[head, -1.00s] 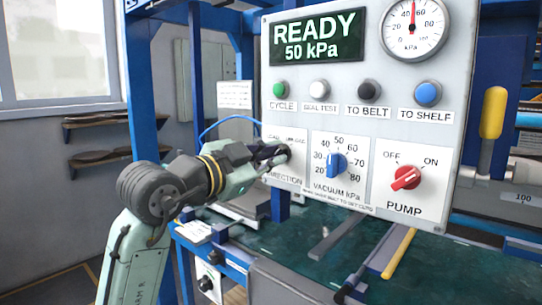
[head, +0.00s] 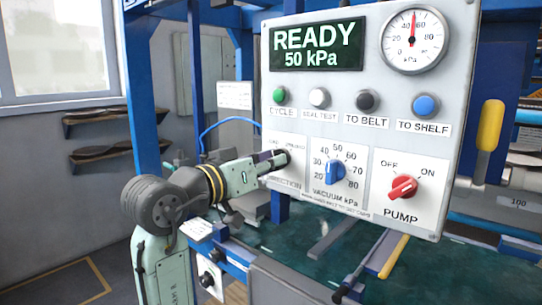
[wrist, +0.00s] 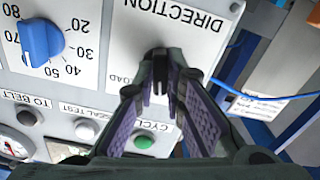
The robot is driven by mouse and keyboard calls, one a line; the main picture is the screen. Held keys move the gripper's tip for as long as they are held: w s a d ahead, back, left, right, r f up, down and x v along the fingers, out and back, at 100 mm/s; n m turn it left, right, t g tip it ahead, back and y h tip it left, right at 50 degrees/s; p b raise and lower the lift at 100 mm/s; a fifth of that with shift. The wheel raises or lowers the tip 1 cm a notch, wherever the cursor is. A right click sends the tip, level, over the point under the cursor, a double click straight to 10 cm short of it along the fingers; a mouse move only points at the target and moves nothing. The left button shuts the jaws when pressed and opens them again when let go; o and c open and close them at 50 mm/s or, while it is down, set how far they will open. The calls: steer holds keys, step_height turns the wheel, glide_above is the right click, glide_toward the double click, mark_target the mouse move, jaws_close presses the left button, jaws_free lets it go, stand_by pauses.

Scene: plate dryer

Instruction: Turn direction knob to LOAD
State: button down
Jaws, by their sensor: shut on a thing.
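The direction knob (head: 287,157) is a small dark knob at the lower left of the white control panel, on the DIRECTION plate. My gripper (head: 273,162) reaches it from the left, with its fingers closed around it. In the wrist view, upside down, my gripper's fingertips (wrist: 161,82) meet at the dark direction knob (wrist: 158,53). The fingers hide most of the knob, so I cannot tell where its pointer stands.
The red pump knob (head: 403,186) is farther right. The green CYCLE button (head: 280,95) is above. A blue post (head: 143,80) stands left of the panel, and a blue cable (head: 226,119) loops behind my gripper.

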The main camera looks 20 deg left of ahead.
steer(key=shift+n+p, duration=1.55)
steer(key=shift+n, duration=1.35)
steer(key=c, duration=1.7)
jaws_free()
steer(key=shift+o, duration=0.2)
steer(key=v, duration=1.2)
